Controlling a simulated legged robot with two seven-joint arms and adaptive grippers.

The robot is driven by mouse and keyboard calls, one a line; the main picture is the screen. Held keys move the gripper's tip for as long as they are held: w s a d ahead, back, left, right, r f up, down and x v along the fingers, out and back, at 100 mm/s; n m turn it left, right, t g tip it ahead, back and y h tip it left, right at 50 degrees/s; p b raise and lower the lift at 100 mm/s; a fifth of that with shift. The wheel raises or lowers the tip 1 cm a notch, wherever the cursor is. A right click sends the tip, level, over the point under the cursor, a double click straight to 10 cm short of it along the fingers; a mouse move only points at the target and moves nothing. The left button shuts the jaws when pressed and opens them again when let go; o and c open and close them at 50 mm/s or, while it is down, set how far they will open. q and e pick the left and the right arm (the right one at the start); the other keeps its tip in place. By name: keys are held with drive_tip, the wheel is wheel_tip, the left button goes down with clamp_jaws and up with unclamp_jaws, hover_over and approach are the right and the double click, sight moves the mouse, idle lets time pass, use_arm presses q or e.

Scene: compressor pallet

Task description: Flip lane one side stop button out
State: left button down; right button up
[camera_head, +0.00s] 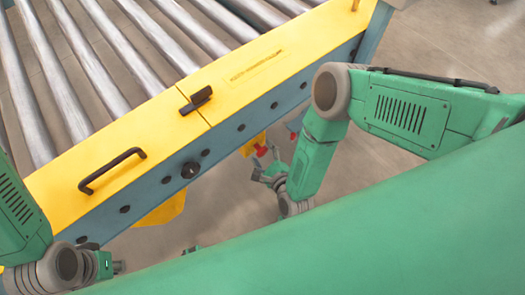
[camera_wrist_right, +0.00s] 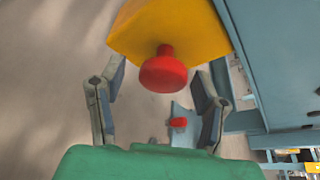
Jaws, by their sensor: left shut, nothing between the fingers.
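A red mushroom-shaped stop button (camera_wrist_right: 163,72) sticks out of a yellow box (camera_wrist_right: 175,28) in the right wrist view. In the head view the button (camera_head: 260,150) and its box (camera_head: 248,146) sit beside the conveyor's side rail. My right gripper (camera_wrist_right: 160,80) is open, with one finger on each side of the button, and neither finger visibly touches it. It also shows below the button in the head view (camera_head: 265,168). My left gripper (camera_head: 118,267) is at the lower left of the head view, partly hidden by my body; it is shut and empty.
The roller conveyor has a yellow-topped blue rail (camera_head: 160,130) with a black handle (camera_head: 112,170) and a black latch (camera_head: 196,101). A second, smaller red button (camera_wrist_right: 179,122) sits on a grey-blue part farther back. Bare floor lies below the rail.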

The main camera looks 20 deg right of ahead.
drive_tip(key=v, duration=1.2)
drive_tip(key=shift+a, duration=0.1)
